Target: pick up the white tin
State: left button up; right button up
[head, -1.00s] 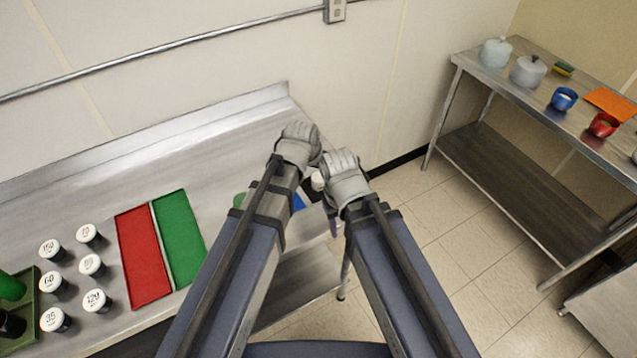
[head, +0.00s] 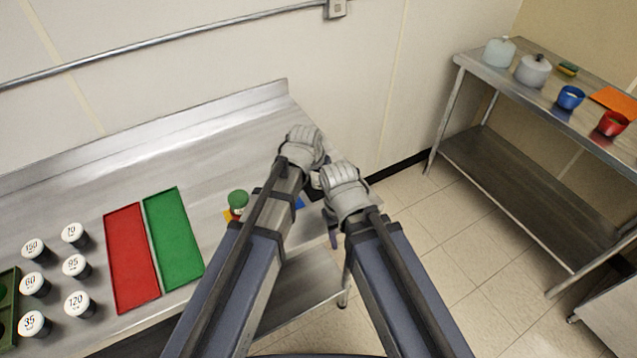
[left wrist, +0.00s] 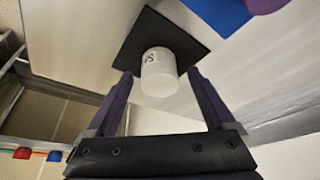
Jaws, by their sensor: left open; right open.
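The white tin (left wrist: 159,72) stands on a black square mat (left wrist: 188,46) in the left wrist view, with dark marks on its side. My left gripper (left wrist: 160,76) is open, with one purple finger on each side of the tin in that picture; I cannot tell whether either touches it. In the head view my arms hide the tin's place, and my left fingers are hidden behind the forearm. My right gripper (head: 334,236) is open beside the counter's right end, mostly hidden by its own wrist.
Red (head: 131,257) and green (head: 174,240) trays and several white-lidded jars (head: 76,267) sit on the left of the counter. A green-lidded jar (head: 238,199) stands near my left forearm. A steel shelf (head: 480,75) with pots and cups stands at right.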

pick_arm(q)
grip_shut()
dwell(0.6)
